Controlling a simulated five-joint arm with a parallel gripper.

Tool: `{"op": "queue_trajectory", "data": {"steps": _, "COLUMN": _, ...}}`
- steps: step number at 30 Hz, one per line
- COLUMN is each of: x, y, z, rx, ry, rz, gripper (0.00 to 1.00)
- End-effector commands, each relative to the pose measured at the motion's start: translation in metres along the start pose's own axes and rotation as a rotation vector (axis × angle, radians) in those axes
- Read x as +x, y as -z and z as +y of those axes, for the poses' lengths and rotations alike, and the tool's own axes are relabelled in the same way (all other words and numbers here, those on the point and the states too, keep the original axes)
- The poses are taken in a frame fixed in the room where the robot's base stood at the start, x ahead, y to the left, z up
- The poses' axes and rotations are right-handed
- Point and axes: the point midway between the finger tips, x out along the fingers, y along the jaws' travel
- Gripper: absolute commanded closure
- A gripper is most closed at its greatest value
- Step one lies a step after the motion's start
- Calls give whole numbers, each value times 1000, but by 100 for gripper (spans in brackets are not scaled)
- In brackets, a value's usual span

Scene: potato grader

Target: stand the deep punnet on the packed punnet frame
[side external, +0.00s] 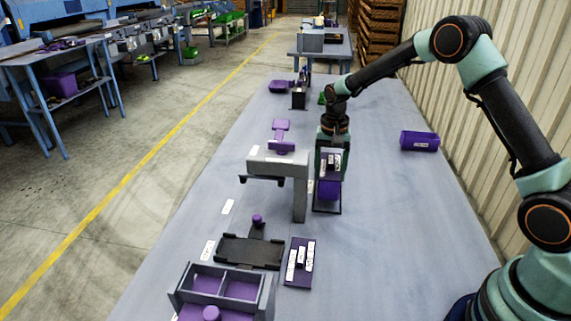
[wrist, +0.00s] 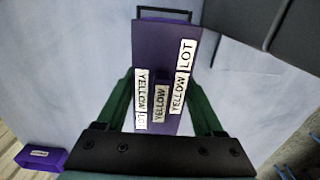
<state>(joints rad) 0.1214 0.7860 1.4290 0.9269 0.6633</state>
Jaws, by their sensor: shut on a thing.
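My gripper (side external: 331,168) points down over the work table. In the wrist view its green fingers (wrist: 166,115) are closed on the sides of a purple piece with white "YELLOW LOT" labels (wrist: 160,102); I take this piece for the deep punnet. The fingers hide part of its sides. In the side view a purple body (side external: 330,189) shows below the fingers, inside or just above a thin dark frame (side external: 327,210), which may be the packed punnet frame. Its dark outline also shows beyond the purple piece in the wrist view (wrist: 163,11). I cannot tell whether the piece touches the frame.
A grey stand (side external: 300,190) rises close left of my gripper. A black tray (side external: 250,252), a labelled purple plate (side external: 290,276) and a grey divided box (side external: 268,296) lie nearer the camera. A purple bin (side external: 419,141) sits right; the table between is clear.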

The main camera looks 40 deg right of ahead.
Motion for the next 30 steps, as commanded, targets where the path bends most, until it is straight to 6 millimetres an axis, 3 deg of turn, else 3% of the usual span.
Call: {"op": "queue_trajectory", "data": {"steps": 30, "x": 15, "y": 0, "z": 0, "rx": 0, "ry": 0, "rz": 0, "gripper": 84}}
